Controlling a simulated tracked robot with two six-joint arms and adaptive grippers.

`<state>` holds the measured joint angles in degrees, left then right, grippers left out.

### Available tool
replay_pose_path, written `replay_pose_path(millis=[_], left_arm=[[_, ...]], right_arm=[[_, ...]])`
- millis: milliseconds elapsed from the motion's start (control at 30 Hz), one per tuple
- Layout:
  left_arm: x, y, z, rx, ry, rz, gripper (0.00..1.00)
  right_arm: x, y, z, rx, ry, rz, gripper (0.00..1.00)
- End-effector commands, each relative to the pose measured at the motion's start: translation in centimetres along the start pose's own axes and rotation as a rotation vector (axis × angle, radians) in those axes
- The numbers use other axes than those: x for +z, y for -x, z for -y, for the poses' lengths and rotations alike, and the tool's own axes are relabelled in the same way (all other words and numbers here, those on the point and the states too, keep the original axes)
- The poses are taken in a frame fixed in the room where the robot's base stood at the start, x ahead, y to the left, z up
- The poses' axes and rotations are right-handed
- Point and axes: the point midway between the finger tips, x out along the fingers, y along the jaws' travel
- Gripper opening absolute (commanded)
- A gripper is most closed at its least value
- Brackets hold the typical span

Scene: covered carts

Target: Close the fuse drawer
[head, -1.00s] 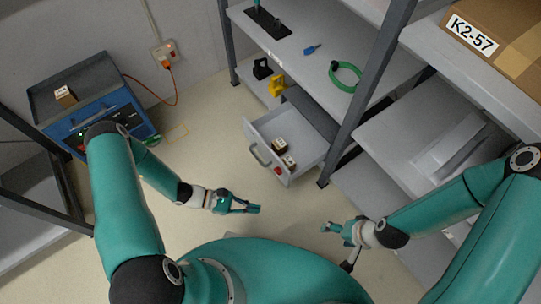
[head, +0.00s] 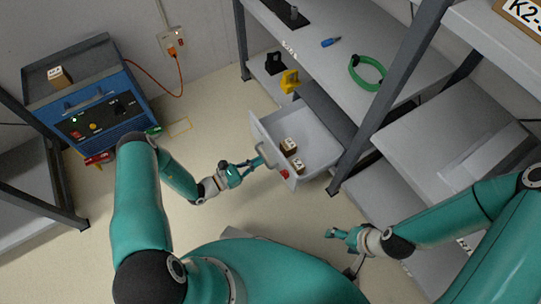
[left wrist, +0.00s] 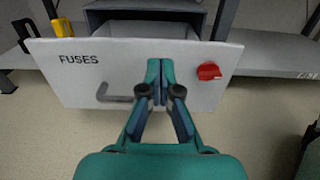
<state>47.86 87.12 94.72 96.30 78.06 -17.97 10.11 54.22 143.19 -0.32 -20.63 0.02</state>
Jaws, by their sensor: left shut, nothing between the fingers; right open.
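The fuse drawer (head: 318,132) is pulled out from under the shelf, with small boxes (head: 289,147) inside. Its front panel (left wrist: 95,78), marked FUSES, faces me in the left wrist view. The panel carries a grey handle (head: 264,152), seen on the left in the left wrist view (left wrist: 115,98), and a red knob (left wrist: 209,71) on the right. My left gripper (head: 260,160) is shut and empty, its tips at the panel between handle and knob; I cannot tell whether they touch it. My right gripper (head: 333,233) is open and empty, apart from the drawer.
A shelf post (head: 352,150) stands right of the drawer. A yellow item (head: 289,81) and a black one (head: 273,63) sit on the lower shelf. A green ring (head: 366,72) lies above. A blue cabinet (head: 95,110) stands at left. The floor before the drawer is clear.

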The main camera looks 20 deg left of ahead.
Motion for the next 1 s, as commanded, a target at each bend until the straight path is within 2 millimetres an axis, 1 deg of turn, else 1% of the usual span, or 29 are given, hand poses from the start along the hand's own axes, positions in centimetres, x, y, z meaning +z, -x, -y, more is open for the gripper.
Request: replay_pose_path(millis=[33,100,200,300,433,700,733,1000], left_arm=[[-0.1,-1.2,0.1,-0.005,-0.001,0.002,0.0],[-0.2,-2.4,0.1,-0.005,-0.002,0.002,0.0],[-0.1,-3.8,0.1,-0.004,-0.001,0.001,0.0],[-0.1,-4.8,0.1,-0.003,-0.001,0.0,0.0],[-0.1,-5.4,0.1,-0.002,0.0,0.0,0.0],[0.0,-5.5,0.1,-0.002,0.0,-0.001,0.0],[0.0,-5.7,0.4,-0.002,0.002,-0.001,0.0],[0.0,-5.8,-0.3,0.011,0.0,-0.001,0.0]], right_arm=[[0.0,-0.4,-0.1,0.0,0.0,0.0,0.76],[0.0,-0.7,-0.2,0.0,0.0,0.0,0.76],[0.0,-1.0,-0.3,0.0,0.0,0.0,0.76],[0.0,-1.2,-0.4,0.0,0.0,0.0,0.76],[0.0,-1.2,-0.5,0.0,0.0,0.0,0.76],[0.0,-1.2,-0.4,0.0,0.0,0.0,0.76],[-0.1,-1.2,-0.5,0.0,-0.002,-0.001,0.76],[0.0,-1.2,-0.4,0.0,0.0,0.0,0.76]])
